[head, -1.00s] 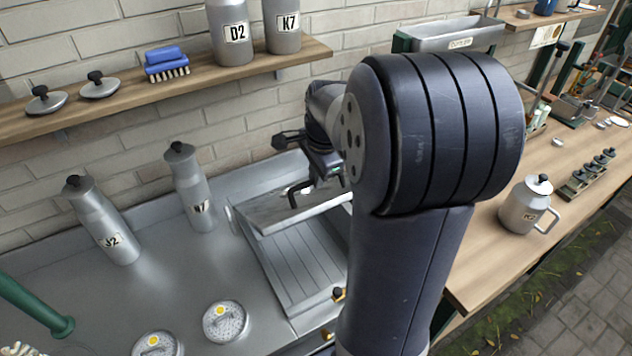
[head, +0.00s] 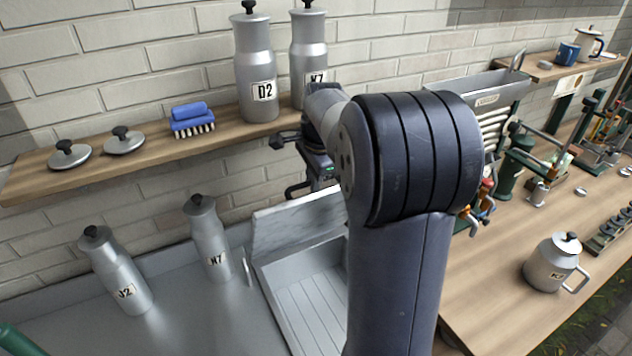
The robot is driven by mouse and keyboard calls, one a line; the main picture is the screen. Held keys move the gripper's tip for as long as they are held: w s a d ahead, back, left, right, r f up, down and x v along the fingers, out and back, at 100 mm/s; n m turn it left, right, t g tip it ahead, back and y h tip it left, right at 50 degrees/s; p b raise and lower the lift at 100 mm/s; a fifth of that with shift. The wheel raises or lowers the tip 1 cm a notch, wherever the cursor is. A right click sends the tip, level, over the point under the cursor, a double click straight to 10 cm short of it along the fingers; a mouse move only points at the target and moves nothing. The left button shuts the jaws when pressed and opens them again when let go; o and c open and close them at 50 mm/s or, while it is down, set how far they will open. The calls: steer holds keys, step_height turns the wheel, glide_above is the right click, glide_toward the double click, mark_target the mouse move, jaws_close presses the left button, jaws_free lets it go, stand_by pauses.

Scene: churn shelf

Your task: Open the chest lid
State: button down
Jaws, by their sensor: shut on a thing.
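The chest is a grey metal box set in the counter, with a ribbed floor (head: 312,307) that shows through its open top. Its lid (head: 287,226) is a grey panel that stands raised and steep along the back edge of the chest. My gripper (head: 303,188) is at the upper edge of the lid, shut on it. The fingertips are small and dark, so the exact grip point is hard to make out. My arm hides the right part of the chest and lid.
Milk cans J2 (head: 122,273) and N7 (head: 211,240) stand left of the chest. A wooden shelf (head: 225,138) above holds two cans, a blue brush (head: 190,120) and two loose lids. A steel jug (head: 555,265) stands on the right bench.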

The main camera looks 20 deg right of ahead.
steer(key=shift+f, duration=0.3)
steer(key=c, duration=1.9)
jaws_free()
steer(key=shift+o, duration=1.4)
steer(key=shift+w, duration=0.15)
steer(key=shift+o, duration=0.8)
steer(key=shift+r, duration=0.15)
steer(key=b+v, duration=0.1)
steer(key=v, duration=0.9)
steer(key=shift+r, duration=0.4)
steer(key=shift+f, duration=0.15)
